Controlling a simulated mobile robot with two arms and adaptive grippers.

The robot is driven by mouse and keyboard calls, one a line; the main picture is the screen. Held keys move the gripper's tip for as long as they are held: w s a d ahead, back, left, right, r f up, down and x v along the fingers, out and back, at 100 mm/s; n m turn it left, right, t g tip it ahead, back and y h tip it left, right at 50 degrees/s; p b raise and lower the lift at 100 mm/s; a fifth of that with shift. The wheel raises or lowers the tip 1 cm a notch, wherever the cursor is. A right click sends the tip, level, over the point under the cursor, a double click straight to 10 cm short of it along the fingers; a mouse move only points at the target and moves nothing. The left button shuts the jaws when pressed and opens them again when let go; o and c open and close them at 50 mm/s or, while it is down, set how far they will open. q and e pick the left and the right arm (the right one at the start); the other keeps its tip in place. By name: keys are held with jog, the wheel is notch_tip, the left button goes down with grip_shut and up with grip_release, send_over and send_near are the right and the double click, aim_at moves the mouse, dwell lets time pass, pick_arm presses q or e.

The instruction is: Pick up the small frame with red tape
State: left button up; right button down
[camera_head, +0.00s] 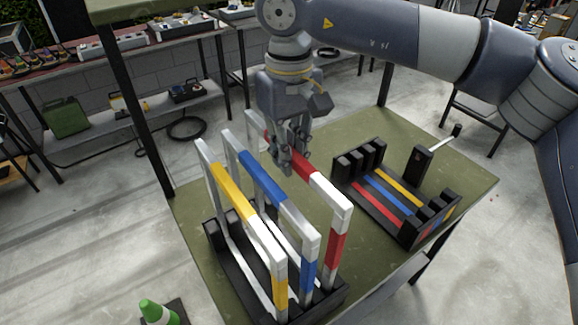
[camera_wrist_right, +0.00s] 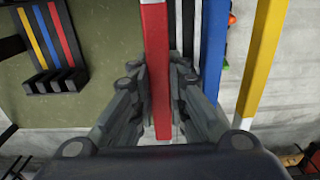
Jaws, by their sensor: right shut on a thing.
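The frame with red tape (camera_head: 335,197) is a pale metal frame with red bands, at the right of a group of three frames. My right gripper (camera_head: 289,165) comes from above and is shut on its top bar. In the right wrist view, the red-taped bar (camera_wrist_right: 157,70) runs between the fingers (camera_wrist_right: 163,125). The frames with blue tape (camera_head: 262,175) and yellow tape (camera_head: 232,190) stand to its left in a black rack (camera_head: 238,275). I cannot tell whether the red frame's foot is in the rack. My left gripper is not in view.
A second, lower black rack (camera_head: 408,232) with red, blue and yellow stripes lies to the right on the green table (camera_head: 455,180). A black post with a handle (camera_head: 420,163) stands behind it. A green cone (camera_head: 158,312) is at the bottom left.

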notch_tip(320, 180, up, 26)
jog(key=p, duration=1.2)
jog(key=shift+r+p, duration=0.25)
jog(key=shift+p, duration=0.05)
dwell(0.8)
dwell(0.9)
